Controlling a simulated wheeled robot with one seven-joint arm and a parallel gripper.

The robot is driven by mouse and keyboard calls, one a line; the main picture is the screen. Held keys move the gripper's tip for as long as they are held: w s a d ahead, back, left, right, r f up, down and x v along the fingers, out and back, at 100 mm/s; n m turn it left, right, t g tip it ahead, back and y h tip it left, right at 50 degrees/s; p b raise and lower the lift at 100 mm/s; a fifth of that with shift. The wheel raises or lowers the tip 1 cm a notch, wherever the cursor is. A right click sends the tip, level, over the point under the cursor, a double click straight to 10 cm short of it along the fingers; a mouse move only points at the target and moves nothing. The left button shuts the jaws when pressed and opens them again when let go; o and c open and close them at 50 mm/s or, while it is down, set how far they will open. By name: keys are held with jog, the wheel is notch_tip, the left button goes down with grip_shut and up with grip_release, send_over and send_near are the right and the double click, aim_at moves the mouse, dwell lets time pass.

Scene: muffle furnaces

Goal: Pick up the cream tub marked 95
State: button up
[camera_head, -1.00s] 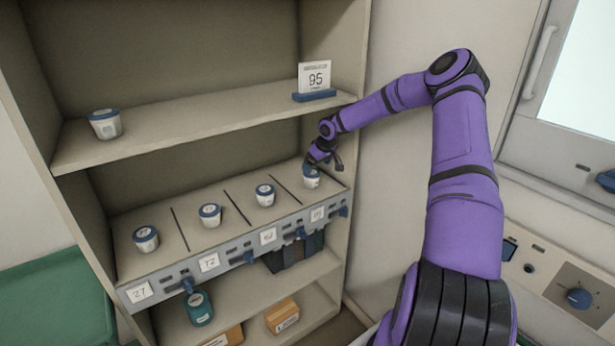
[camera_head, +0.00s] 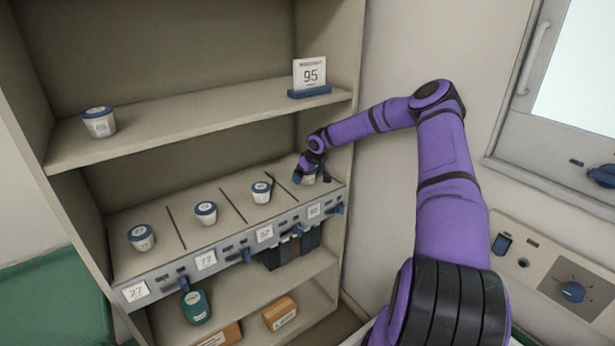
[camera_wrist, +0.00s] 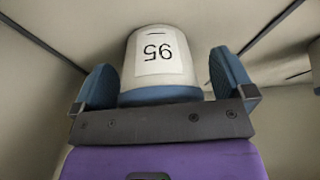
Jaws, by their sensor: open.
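The cream tub marked 95 (camera_wrist: 160,65) fills the middle of the wrist view, its label upside down there and its blue lid toward my gripper. My gripper (camera_wrist: 165,85) is open, with one blue finger on each side of the tub. A narrow gap shows on both sides. In the head view my gripper (camera_head: 311,172) is at the rightmost bay of the middle shelf and covers most of the tub (camera_head: 309,180).
Several similar tubs stand in the bays to the left, such as one (camera_head: 261,192) nearby, split by thin dark dividers. The cabinet's right wall is close.

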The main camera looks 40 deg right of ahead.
jog(key=c, duration=1.1)
jog(key=shift+o, duration=0.2)
jog(key=shift+r, duration=0.1)
